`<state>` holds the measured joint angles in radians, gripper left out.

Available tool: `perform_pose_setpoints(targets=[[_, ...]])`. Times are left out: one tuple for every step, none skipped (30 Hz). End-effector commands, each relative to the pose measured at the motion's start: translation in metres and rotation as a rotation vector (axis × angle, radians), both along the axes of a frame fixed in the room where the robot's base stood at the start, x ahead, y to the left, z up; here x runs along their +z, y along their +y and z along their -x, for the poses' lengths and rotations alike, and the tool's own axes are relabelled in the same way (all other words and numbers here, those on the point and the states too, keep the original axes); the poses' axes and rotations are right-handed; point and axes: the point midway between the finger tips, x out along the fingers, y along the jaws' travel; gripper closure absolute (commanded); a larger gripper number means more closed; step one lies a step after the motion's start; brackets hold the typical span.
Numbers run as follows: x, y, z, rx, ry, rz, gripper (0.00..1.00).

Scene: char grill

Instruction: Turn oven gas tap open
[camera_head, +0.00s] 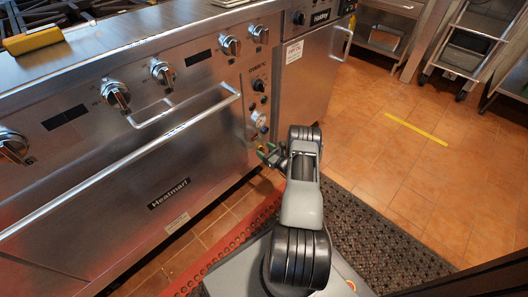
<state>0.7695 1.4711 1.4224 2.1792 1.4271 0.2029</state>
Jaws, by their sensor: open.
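The steel oven front (180,95) fills the left half of the head view. At its right end is a narrow control strip with a small black knob (258,85) and, lower down, small round fittings (259,121). Which of these is the gas tap I cannot tell for sure. My gripper and wrist hide part of the strip's lower end.
Large silver knobs (115,94) and a long handle bar (130,160) stick out from the oven front. Another steel unit (310,75) stands to the right. A yellow object (33,40) lies on top.

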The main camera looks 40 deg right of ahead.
Motion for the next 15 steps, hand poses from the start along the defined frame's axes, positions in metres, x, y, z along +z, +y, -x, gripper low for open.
perform_pose_setpoints(targets=[[-0.0005,0.0006,-0.0037,0.000,-0.001,0.001,0.37],[-0.0003,0.0007,-0.0051,0.000,-0.001,0.001,0.37],[-0.0001,0.0010,-0.0065,0.000,-0.001,0.001,0.37],[0.0000,0.0012,-0.0074,0.000,0.000,0.001,0.37],[0.0001,0.0014,-0.0081,0.000,0.000,0.001,0.37],[0.0002,0.0016,-0.0088,0.000,0.000,0.000,0.37],[0.0003,0.0016,-0.0091,0.000,0.000,0.000,0.37],[0.0004,0.0016,-0.0092,0.000,0.000,0.000,0.37],[0.0005,0.0017,-0.0093,0.000,0.000,0.000,0.37],[0.0005,0.0017,-0.0093,0.000,0.000,0.000,0.37],[0.0005,0.0017,-0.0093,0.000,0.000,0.000,0.37],[0.0006,0.0016,-0.0092,0.000,0.000,0.000,0.37],[0.0006,0.0016,-0.0092,0.000,0.000,0.000,0.37],[0.0005,0.0016,-0.0091,0.000,0.000,0.000,0.37],[0.0005,0.0016,-0.0091,0.000,0.000,0.000,0.41]])
